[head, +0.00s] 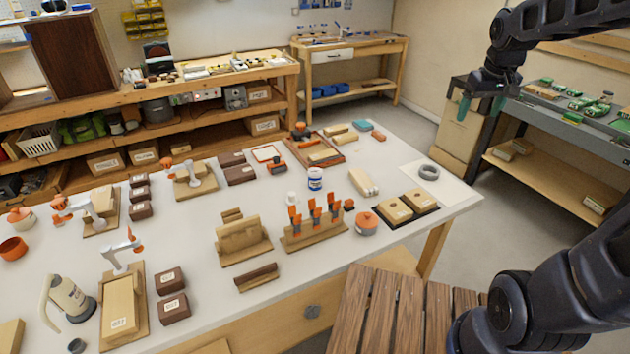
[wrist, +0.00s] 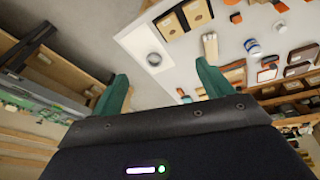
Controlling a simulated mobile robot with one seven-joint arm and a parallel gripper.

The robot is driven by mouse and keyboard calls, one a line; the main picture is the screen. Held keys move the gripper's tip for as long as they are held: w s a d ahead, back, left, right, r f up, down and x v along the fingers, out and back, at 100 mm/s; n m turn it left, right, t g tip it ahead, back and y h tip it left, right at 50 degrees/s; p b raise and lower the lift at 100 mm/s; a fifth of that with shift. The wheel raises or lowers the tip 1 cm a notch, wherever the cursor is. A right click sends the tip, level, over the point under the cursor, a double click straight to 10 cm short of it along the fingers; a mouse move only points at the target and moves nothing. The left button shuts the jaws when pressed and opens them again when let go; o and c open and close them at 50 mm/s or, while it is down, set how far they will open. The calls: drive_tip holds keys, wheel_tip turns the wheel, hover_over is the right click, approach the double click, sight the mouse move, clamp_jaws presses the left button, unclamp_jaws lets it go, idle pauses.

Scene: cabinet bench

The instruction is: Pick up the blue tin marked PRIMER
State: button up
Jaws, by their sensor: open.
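A small blue-and-white tin (head: 314,179) stands upright on the white-topped bench, behind the rack of orange-handled tools; its lettering is too small to read. It also shows in the wrist view, a small blue-and-white shape (wrist: 253,48) in the upper right. My gripper (head: 480,106) is raised at the upper right of the head view, beyond the bench's right edge and well apart from the tin. Its two green fingers are spread with nothing between them, as the wrist view (wrist: 160,88) also shows.
Close to the tin are the orange-handled tool rack (head: 313,231), a pale wooden block (head: 363,183) and an orange-lidded pot (head: 366,223). A grey ring (head: 429,172) lies near the right edge. The white bench top (head: 215,290) has bare patches between several wooden fixtures.

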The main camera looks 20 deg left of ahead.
drive_tip(key=w+a+f+n+g, duration=0.1)
drive_tip(key=w+a+f+n, duration=0.25)
drive_tip(key=w+a, duration=0.65)
drive_tip(key=n+g, duration=0.2)
drive_tip(key=n, duration=0.6)
approach(315, 179)
drive_tip(key=w, duration=0.2)
drive_tip(key=w+a+f, duration=0.1)
drive_tip(key=shift+w, duration=0.15)
drive_tip(key=shift+a+f, duration=0.2)
drive_tip(key=shift+f, duration=0.35)
drive_tip(key=shift+d+f, duration=0.15)
drive_tip(key=shift+f, duration=4.95)
drive_tip(key=c, duration=1.2)
